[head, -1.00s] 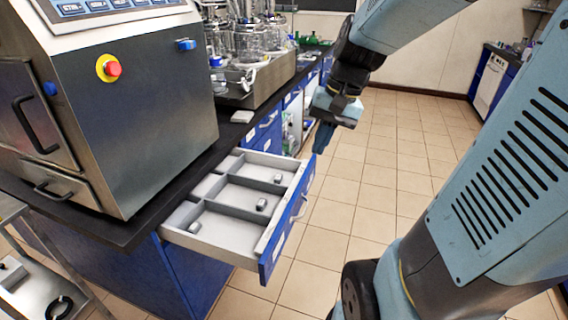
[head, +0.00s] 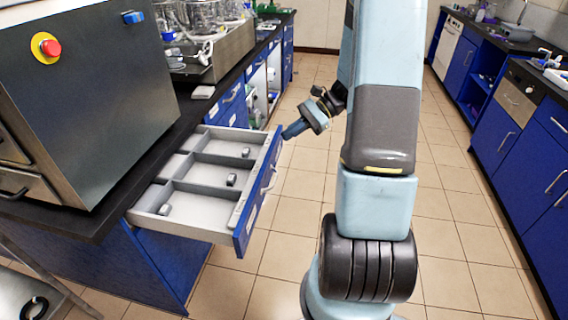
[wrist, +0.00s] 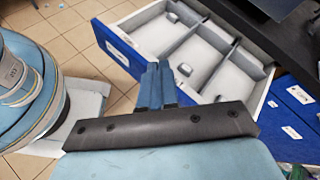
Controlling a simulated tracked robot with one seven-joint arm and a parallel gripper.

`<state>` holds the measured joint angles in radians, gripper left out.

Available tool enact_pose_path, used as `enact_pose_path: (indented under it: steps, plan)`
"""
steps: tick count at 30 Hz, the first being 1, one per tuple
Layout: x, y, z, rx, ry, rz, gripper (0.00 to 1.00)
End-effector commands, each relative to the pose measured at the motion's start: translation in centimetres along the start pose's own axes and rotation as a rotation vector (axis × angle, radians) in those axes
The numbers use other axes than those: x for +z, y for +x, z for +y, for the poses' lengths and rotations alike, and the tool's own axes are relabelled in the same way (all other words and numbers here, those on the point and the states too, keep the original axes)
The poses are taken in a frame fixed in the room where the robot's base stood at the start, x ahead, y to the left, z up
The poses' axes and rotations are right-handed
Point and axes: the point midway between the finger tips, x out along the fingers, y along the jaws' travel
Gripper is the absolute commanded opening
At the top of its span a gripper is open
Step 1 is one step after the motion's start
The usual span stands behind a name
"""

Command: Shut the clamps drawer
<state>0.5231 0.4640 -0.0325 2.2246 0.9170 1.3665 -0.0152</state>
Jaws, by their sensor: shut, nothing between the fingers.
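The clamps drawer (head: 163,219) stands pulled out from the blue bench at the left in the head view. It has a blue front (head: 259,190) with a metal handle, and grey compartments with several small grey pieces lying in them. It also shows in the wrist view (wrist: 119,48), beyond the fingers. My gripper (head: 286,134) is shut and empty, its blue fingers close to the far end of the drawer front. In the wrist view the fingertips (wrist: 158,66) overlap the drawer's front edge; I cannot tell whether they touch it.
A steel cabinet with a red button (head: 49,47) stands on the dark benchtop above the drawer. Glass vessels stand farther back. A second blue bench (head: 498,120) runs along the right. The tiled floor (head: 450,195) between the benches is clear.

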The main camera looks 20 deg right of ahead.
Motion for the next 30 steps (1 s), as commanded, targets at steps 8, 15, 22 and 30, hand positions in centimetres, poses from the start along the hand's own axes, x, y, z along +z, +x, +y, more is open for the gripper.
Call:
enact_pose_path:
  steps: [8,15,22,30]
  plan:
    - [-8.0,-0.8,1.1,-0.221,0.205,-0.137,0.0]
    - [-15.0,-1.5,3.3,-0.427,0.363,-0.237,0.0]
    - [-20.5,-1.8,5.9,-0.595,0.478,-0.306,0.0]
    - [-22.9,-1.8,7.2,-0.676,0.526,-0.333,0.0]
